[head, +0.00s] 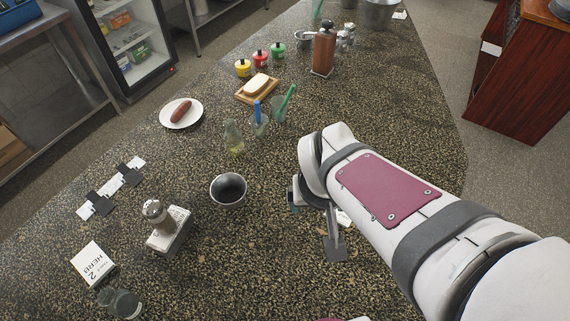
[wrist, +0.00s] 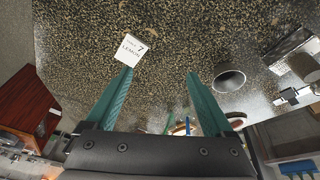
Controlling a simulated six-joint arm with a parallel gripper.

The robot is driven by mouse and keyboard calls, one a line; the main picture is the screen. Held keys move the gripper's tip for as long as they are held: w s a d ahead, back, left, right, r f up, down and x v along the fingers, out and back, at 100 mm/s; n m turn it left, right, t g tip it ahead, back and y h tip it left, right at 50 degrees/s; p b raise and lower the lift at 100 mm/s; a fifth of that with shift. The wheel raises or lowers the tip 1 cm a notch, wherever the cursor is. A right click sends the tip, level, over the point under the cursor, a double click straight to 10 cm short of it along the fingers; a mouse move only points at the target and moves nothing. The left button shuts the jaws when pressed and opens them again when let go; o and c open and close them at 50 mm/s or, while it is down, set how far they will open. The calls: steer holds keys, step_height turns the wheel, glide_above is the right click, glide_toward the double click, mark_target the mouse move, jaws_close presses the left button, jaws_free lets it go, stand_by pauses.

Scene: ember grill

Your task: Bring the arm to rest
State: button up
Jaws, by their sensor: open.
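My arm reaches in from the lower right of the head view, over the speckled counter (head: 270,250). My gripper (wrist: 158,76) shows in the wrist view as two teal fingers spread wide apart. Nothing is between them. In the head view the fingers are mostly hidden behind my arm. In the wrist view a white card (wrist: 131,49) printed with "7" and "LEMON" lies on the counter just beyond the left fingertip. A metal cup (head: 228,190) stands on the counter left of my arm; it also shows right of the fingers in the wrist view (wrist: 229,79).
A shaker (head: 157,217) stands on a white box at left, near a "2 HERB" card (head: 93,263) and a jar (head: 120,302). Beyond are a bottle (head: 233,137), a plate with a sausage (head: 181,113), glasses holding brushes (head: 260,122) and a tall brown mill (head: 323,52). Counter is clear around the cup.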

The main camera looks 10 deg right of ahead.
steer(key=s+a+r+m+g+y, duration=0.1)
steer(key=s+a+m+g+y, duration=0.2)
steer(key=s+a, duration=0.3)
steer(key=s, duration=0.5)
steer(key=shift+s+a+r, duration=0.15)
steer(key=shift+r, duration=0.2)
